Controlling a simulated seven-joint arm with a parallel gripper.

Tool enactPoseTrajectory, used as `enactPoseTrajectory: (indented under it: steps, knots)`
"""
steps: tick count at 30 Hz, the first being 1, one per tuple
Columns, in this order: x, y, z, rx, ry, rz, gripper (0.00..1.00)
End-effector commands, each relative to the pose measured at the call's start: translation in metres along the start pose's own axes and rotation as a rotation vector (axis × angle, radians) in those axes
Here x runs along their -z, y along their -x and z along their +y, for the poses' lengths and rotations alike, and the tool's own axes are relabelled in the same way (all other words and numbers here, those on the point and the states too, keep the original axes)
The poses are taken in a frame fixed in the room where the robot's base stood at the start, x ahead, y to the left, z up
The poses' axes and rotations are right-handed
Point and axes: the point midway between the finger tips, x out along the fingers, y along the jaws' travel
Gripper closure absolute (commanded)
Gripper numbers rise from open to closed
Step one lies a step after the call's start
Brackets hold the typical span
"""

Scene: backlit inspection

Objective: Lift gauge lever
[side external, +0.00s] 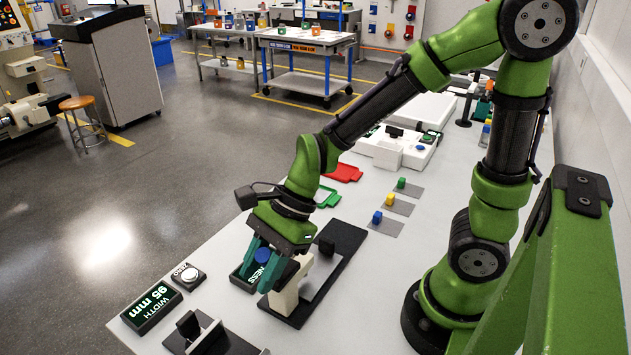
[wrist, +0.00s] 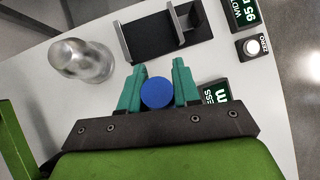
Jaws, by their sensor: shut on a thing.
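A round blue knob, which looks like the gauge lever's end, shows between my fingers in the side external view (side external: 263,255) and the wrist view (wrist: 158,90). My gripper (side external: 266,270) is shut on it, with its teal fingers (wrist: 158,88) on either side. The gauge's pale upright block (side external: 286,294) stands on a black base plate (side external: 346,243) just beside the fingers. A display (side external: 243,279) ending in "NESS" lies behind the fingers, partly covered. The lever's shaft and its joint to the gauge are hidden.
A "WIDTH 95 mm" display (side external: 151,307), a white ZERO button (side external: 188,276) and a second black gauge (side external: 207,338) are at the near left. Coloured blocks on grey cards (side external: 385,222) and red and green trays (side external: 343,173) lie farther back. A rounded silver thing (wrist: 82,60) shows in the wrist view.

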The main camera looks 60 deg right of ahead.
Motion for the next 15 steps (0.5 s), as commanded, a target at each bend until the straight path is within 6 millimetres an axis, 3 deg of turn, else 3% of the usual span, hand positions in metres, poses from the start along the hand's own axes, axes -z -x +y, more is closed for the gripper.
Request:
enactPoseTrajectory:
  steps: [15]
  knots:
    - [0.0002,-0.0056,0.0006,0.009,0.014,0.088,1.00]
